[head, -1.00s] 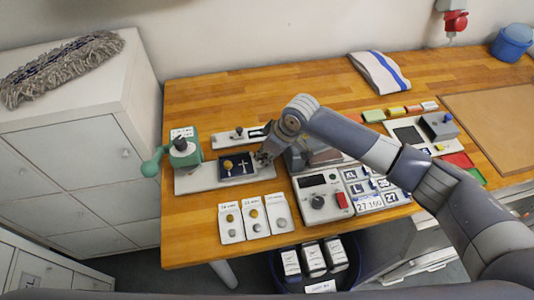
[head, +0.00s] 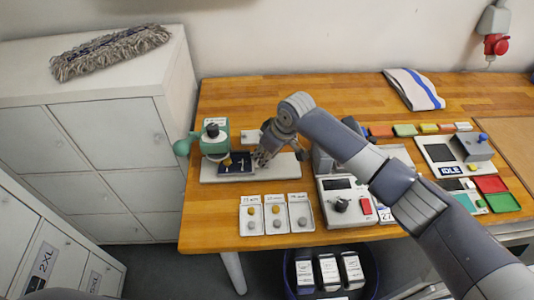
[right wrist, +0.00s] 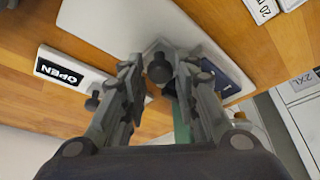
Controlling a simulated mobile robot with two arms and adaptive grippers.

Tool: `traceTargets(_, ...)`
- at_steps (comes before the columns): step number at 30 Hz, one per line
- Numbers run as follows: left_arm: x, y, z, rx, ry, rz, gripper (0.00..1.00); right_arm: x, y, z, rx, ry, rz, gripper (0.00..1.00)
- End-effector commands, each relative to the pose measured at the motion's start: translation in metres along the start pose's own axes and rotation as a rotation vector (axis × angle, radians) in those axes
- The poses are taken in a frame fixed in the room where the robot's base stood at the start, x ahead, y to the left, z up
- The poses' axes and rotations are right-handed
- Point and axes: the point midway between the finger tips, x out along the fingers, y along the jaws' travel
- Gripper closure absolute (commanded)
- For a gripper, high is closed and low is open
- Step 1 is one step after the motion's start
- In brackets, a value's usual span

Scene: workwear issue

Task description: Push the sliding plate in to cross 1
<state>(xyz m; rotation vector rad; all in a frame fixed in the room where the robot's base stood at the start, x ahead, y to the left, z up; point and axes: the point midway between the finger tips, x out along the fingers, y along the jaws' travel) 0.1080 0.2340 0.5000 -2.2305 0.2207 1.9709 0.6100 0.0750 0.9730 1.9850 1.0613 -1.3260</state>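The dark blue sliding plate (head: 237,163) lies on a long pale base (head: 283,168) on the wooden table. Its left part is close against the green press (head: 214,143), and a gold button sits near its left side. Pale cross marks on it are small and partly hidden. My right gripper (head: 263,158) is at the plate's right end. In the right wrist view its fingers close around a dark knob (right wrist: 160,68), with the blue plate (right wrist: 224,78) beside it. Contact on both sides of the knob is hard to judge. My left gripper is out of view.
A small bar with an OPEN sign (right wrist: 70,68) lies behind the base. Button cards (head: 276,214) lie in front. A grey control box (head: 342,203) stands to the right, under my arm. A bin (head: 368,268) is below the table edge.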

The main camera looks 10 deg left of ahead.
Motion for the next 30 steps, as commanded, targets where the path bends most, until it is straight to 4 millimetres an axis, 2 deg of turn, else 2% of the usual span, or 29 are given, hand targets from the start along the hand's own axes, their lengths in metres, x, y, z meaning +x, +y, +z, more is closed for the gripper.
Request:
traceTargets(9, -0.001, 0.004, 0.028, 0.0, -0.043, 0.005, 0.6, 0.0, 0.0, 0.001, 0.0, -0.001, 0.0, 0.58)
traceTargets(14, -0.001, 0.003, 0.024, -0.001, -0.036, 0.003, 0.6, -0.007, 0.001, 0.0, 0.0, 0.0, 0.0, 0.58)
traceTargets(17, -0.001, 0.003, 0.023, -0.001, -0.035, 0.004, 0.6, -0.021, 0.001, 0.0, 0.0, 0.001, 0.001, 0.58)
traceTargets(24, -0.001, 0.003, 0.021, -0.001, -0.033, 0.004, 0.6, -0.071, 0.001, 0.0, -0.002, 0.002, 0.002, 0.58)
traceTargets(30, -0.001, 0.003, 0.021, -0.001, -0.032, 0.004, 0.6, -0.105, 0.001, 0.0, 0.0, 0.001, 0.001, 0.58)
